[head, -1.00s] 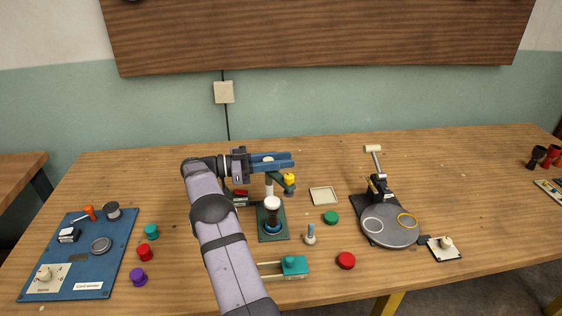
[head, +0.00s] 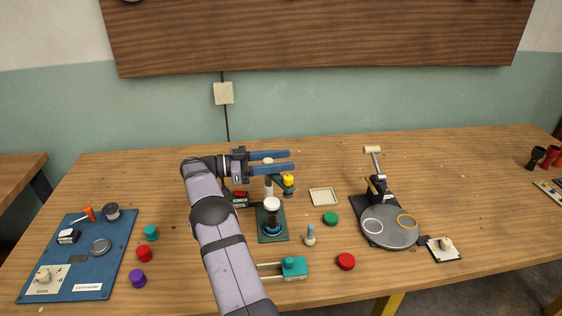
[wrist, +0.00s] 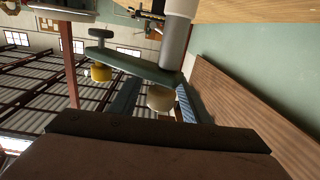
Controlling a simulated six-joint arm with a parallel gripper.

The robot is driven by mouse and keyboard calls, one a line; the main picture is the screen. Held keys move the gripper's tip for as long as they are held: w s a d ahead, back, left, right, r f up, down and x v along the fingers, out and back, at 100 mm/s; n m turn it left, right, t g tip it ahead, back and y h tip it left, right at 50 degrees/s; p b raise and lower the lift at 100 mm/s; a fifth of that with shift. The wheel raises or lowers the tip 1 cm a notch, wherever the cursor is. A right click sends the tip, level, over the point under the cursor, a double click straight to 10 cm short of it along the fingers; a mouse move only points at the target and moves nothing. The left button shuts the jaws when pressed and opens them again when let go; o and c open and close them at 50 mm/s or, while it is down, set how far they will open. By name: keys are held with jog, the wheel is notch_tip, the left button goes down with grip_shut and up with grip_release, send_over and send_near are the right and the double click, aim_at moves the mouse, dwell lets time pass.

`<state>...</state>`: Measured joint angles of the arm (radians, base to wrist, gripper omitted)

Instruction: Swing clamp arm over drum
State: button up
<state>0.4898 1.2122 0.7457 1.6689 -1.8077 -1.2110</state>
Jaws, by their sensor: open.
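The clamp stand has a green base (head: 286,236) and a pale upright post (head: 268,188). Its green clamp arm (wrist: 135,65) carries a yellow knob (head: 288,180) at its outer end, to the right of and behind the drum. The drum (head: 271,205), dark with a white head, stands upright on the base; its head looks uncovered. My gripper (head: 292,160) is open at the top of the post, its blue fingers pointing right. In the wrist view, a cream knob (wrist: 160,98) at the post end of the arm sits between the fingers; contact is unclear.
A grey round plate (head: 388,237) with a lever fixture stands to the right. A shallow tray (head: 323,197), green disc (head: 330,218), red disc (head: 346,261) and teal block (head: 293,267) lie around the stand. A blue board (head: 70,285) is at left. Table beyond the round plate is mostly clear.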

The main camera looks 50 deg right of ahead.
notch_tip(320, 180, up, 10)
dwell(0.6)
